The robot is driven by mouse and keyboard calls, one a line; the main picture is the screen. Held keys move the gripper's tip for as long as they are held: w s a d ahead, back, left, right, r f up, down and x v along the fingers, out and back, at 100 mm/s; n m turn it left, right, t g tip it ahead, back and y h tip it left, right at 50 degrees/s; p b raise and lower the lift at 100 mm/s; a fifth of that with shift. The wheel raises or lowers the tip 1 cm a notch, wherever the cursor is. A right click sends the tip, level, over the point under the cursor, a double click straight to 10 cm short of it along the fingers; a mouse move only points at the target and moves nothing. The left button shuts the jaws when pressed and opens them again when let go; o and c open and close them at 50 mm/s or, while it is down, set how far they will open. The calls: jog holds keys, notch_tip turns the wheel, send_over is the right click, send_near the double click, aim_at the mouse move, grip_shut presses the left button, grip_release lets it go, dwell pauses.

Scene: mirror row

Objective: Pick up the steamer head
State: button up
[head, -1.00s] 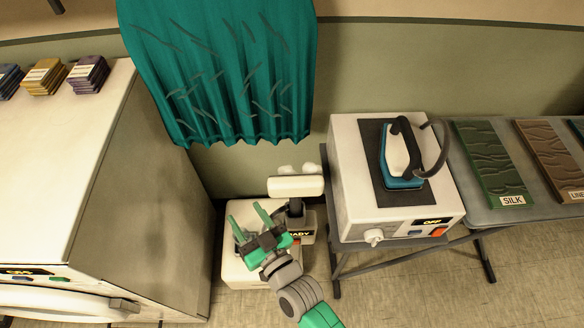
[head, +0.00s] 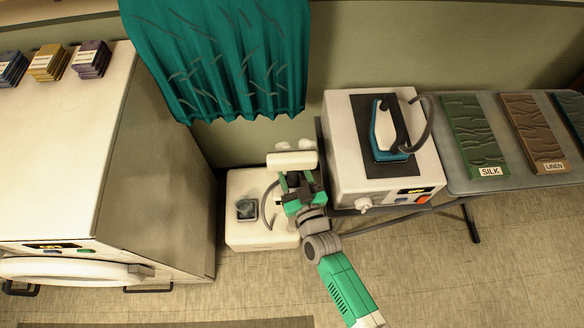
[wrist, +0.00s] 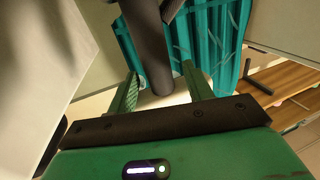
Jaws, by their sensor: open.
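The steamer head (head: 292,160) is a white bar on a dark handle, above the white steamer base (head: 258,225) in the head view. My gripper (head: 299,180) is open, just in front of the white bar, and covers most of the handle. In the wrist view the dark handle (wrist: 147,50) runs down between the two green fingers of my gripper (wrist: 162,88), with a gap on each side. I cannot tell exactly how deep it sits between them. A grey hose (head: 266,205) curves over the base.
A teal pleated garment (head: 220,60) hangs behind. A white machine (head: 60,150) stands at left. At right, close to my gripper, is a white station (head: 345,185) with a teal iron (head: 386,130), then a table with a green SILK board (head: 474,135).

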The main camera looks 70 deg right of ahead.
aim_at(292, 156)
jog(key=shift+w+d, duration=0.45)
jog(key=shift+d, duration=0.15)
grip_shut()
notch_tip(292, 156, up, 10)
jog(key=p, duration=0.4)
jog(key=shift+p, duration=0.3)
